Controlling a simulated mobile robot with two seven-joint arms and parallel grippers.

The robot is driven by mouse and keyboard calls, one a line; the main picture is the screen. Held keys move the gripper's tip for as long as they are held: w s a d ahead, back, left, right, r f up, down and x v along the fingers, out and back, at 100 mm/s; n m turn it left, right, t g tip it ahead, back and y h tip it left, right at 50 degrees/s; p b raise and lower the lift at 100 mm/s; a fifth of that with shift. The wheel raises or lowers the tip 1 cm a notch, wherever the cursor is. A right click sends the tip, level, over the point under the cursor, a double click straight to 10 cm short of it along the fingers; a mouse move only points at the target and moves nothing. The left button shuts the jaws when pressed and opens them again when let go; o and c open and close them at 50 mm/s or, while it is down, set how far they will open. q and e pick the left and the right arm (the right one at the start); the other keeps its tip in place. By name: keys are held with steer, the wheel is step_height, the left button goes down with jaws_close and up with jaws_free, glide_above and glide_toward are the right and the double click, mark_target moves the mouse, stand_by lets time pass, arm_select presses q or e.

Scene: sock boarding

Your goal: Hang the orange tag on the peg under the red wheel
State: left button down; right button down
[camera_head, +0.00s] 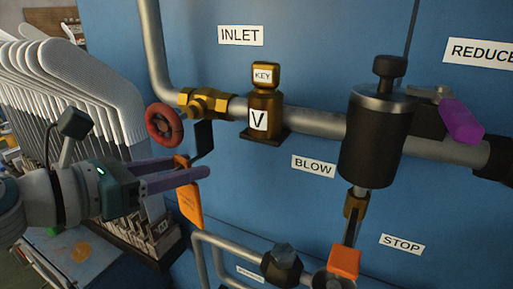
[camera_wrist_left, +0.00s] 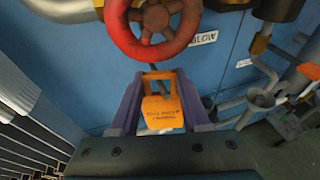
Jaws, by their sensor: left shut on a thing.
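The orange tag (camera_head: 190,206) hangs from the purple fingers of my left gripper (camera_head: 194,168), which is shut on its upper part. In the left wrist view the tag (camera_wrist_left: 162,110) sits between the fingers (camera_wrist_left: 158,88), with a looped top and dark print on its face. The red wheel (camera_head: 164,125) is above and left of the fingertips; it also shows at the top of the left wrist view (camera_wrist_left: 154,20). A thin dark peg (camera_wrist_left: 154,67) shows under the wheel, close to the tag's loop. I cannot tell whether the loop is around it.
A dark plate (camera_head: 204,137) is just above the fingertips. A brass valve (camera_head: 205,102) and grey pipe (camera_head: 315,122) run along the blue panel (camera_head: 330,40). White sock boards (camera_head: 85,75) stand at left. Lower pipes (camera_head: 225,240) lie below right of the tag.

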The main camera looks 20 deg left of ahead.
stand_by(0.3)
arm_select(q)
steer(key=shift+c, duration=1.5)
jaws_free()
steer(key=shift+s, duration=0.1)
